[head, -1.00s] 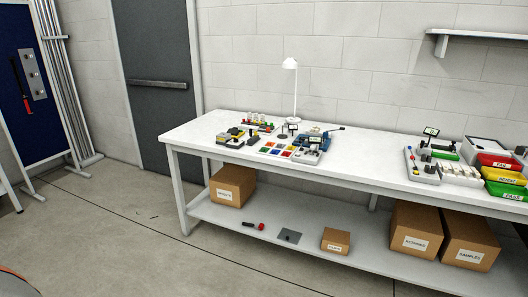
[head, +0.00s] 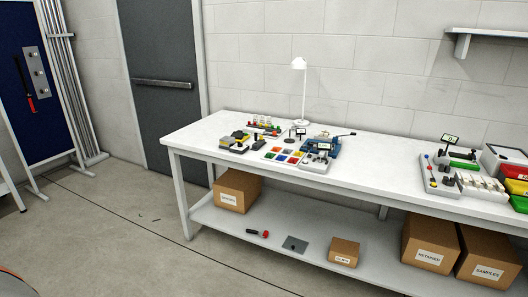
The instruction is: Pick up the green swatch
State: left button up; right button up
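A small group of coloured swatches (head: 283,154) lies in rows on a white tray on the workbench, left of its middle. Red, orange, yellow, blue and green patches show there. They are too small for me to tell surely which one is the green swatch. Neither of my grippers is in view.
The white workbench (head: 350,184) carries a lamp (head: 302,90), a blue device (head: 322,142), grey-and-yellow blocks (head: 236,141) and bins at the right. Cardboard boxes (head: 237,190) stand on its lower shelf.

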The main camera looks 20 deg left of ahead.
aim_at(269, 155)
jog(key=i+u, duration=0.4)
jog(key=i, duration=1)
